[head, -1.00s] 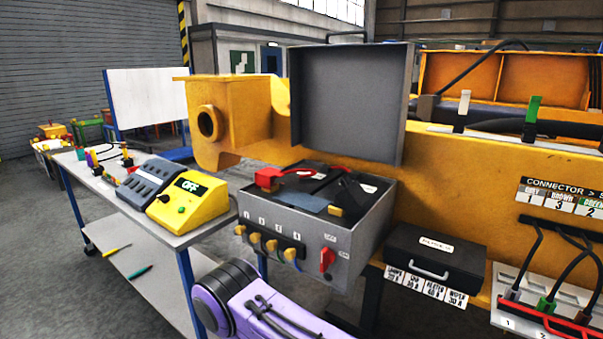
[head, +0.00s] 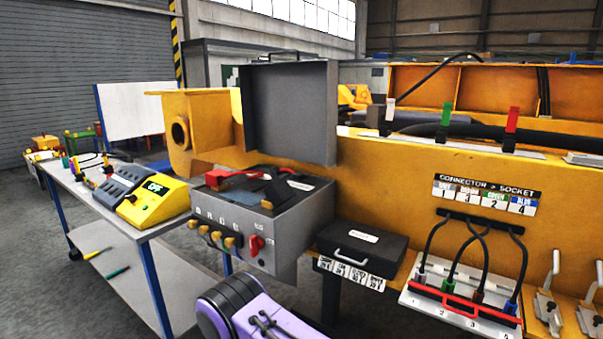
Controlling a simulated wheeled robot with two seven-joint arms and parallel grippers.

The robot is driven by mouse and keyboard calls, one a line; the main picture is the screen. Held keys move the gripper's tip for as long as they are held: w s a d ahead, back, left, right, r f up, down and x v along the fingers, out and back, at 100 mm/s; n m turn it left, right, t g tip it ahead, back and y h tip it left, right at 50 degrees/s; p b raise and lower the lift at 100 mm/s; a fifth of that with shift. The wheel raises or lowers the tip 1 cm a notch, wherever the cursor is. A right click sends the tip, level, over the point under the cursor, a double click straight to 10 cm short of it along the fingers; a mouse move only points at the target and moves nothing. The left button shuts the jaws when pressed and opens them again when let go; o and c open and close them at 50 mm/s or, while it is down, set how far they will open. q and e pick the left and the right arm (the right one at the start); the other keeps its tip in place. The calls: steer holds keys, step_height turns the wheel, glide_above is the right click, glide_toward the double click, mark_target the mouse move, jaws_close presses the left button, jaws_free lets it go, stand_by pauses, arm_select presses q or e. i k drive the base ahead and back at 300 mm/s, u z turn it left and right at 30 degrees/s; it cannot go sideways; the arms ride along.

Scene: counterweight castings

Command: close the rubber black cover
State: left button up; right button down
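A grey metal box (head: 285,235) stands open against the yellow casting, its grey lid (head: 290,112) raised upright behind it. Inside is a dark battery-like block. A red cover (head: 222,176) sits at its left, and a black flap (head: 277,188), which may be the rubber black cover, sits right of the middle. The black flap looks tilted up beside a brass-coloured terminal (head: 267,205); its exact state is too small to tell. Neither of my grippers is in view; only a purple arm link of mine shows at the bottom.
A black case (head: 361,247) with a handle sits right of the box. A connector panel (head: 460,303) with several cables is further right. A table (head: 150,232) with a yellow meter (head: 153,200) stands left. The long yellow casting (head: 400,180) lies behind.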

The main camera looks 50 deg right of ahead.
mark_target(279, 192)
steer(key=z, duration=1.1)
steer(key=i, duration=0.15)
steer(key=z, duration=0.15)
